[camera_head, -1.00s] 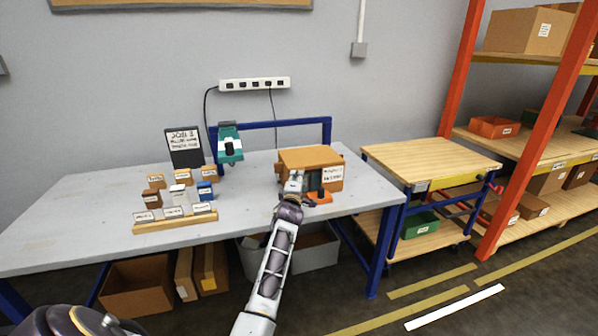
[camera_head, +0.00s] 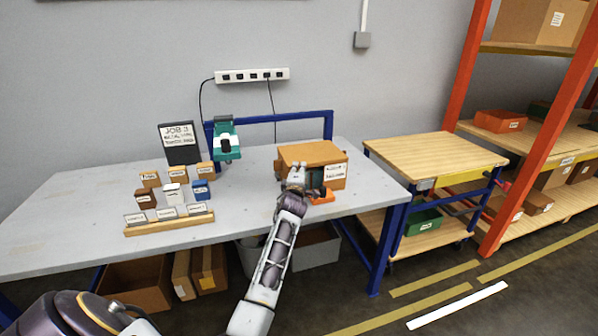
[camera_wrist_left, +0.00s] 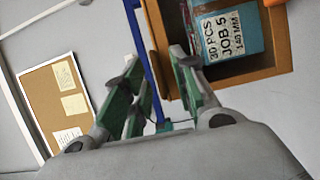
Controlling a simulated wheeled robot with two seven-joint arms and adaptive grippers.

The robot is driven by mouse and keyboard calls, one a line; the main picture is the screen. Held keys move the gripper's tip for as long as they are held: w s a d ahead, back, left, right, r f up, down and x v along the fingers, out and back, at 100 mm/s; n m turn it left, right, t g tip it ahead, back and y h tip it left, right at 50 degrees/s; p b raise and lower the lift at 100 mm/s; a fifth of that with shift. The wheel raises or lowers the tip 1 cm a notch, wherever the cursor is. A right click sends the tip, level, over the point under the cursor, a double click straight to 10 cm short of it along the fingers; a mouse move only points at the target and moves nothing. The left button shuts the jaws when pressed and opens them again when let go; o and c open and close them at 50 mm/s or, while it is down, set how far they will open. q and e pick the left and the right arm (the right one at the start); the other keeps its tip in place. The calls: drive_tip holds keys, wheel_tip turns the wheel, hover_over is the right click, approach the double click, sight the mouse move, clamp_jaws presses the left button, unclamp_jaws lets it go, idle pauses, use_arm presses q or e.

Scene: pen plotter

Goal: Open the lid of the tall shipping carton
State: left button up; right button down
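No carton is clearly marked as the tall shipping carton; I cannot tell which it is. My left gripper (camera_head: 297,172) is at the front of an orange-brown box (camera_head: 325,155) on the right part of the table. The box (camera_wrist_left: 268,60) shows there with an open side, and a blue packet (camera_wrist_left: 226,42) labelled "JOB 5" stands inside. Whether the gripper touches the box is unclear. My right gripper is not in view.
Small labelled blocks (camera_head: 172,192) stand behind a wooden strip (camera_head: 170,226) on the table. A teal device (camera_head: 227,147) and a JOB 3 sign (camera_head: 180,143) are behind. Cartons (camera_head: 137,285) lie below the table. A wooden cart (camera_head: 435,152) and shelves with a large carton (camera_head: 520,25) are right.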

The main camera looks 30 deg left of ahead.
use_arm(q)
drive_tip(key=shift+c, duration=0.7)
clamp_jaws()
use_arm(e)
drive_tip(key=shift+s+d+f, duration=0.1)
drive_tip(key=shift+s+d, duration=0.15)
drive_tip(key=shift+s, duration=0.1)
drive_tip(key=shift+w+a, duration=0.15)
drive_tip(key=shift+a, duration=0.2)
use_arm(q)
drive_tip(key=shift+r, duration=0.15)
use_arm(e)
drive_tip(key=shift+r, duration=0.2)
